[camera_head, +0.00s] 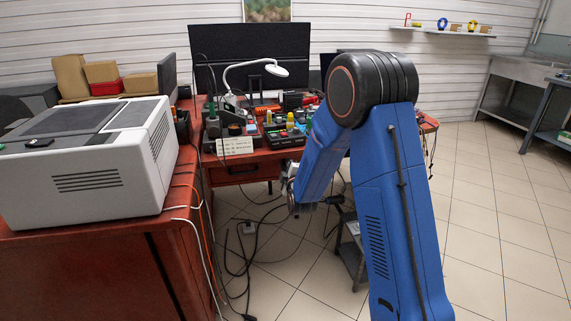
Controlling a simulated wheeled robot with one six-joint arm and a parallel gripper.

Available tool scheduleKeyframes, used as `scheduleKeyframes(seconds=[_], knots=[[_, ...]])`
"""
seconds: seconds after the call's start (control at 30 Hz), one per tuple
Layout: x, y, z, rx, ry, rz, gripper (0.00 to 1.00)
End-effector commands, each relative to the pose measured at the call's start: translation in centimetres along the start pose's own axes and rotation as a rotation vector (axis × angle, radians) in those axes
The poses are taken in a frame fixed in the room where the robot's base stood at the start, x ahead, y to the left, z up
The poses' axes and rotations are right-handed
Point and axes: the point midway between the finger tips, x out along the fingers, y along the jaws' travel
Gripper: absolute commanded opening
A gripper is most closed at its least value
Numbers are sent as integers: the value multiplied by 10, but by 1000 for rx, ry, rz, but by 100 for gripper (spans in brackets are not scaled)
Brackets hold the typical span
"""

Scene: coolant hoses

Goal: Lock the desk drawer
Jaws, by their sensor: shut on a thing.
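The red-brown desk (285,153) stands beyond my arm, and its drawer front (228,175) shows under the left part of the top. The drawer looks closed, with a small dark mark on its front. I cannot make out a lock or its state. My gripper (294,208) hangs low at the end of my blue arm, right of the drawer front and below the desk top. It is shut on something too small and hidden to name. The fingertips are hard to make out against the cables and floor behind.
A large grey-white machine (85,165) stands on a red-brown cabinet (95,270) at left. Loose cables (247,265) lie on the tiled floor below the desk. A monitor (250,60), a lamp (274,69) and tools crowd the desk top. Floor (490,235) at right is clear.

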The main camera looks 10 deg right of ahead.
Motion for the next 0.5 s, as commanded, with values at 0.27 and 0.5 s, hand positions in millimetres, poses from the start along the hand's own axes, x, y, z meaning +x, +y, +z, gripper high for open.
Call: scheduleKeyframes(seconds=[0.27,0.5], knots=[[0,-2,0,-186,-1,-2,4],[0,-2,0,-276,-1,-2,4]])
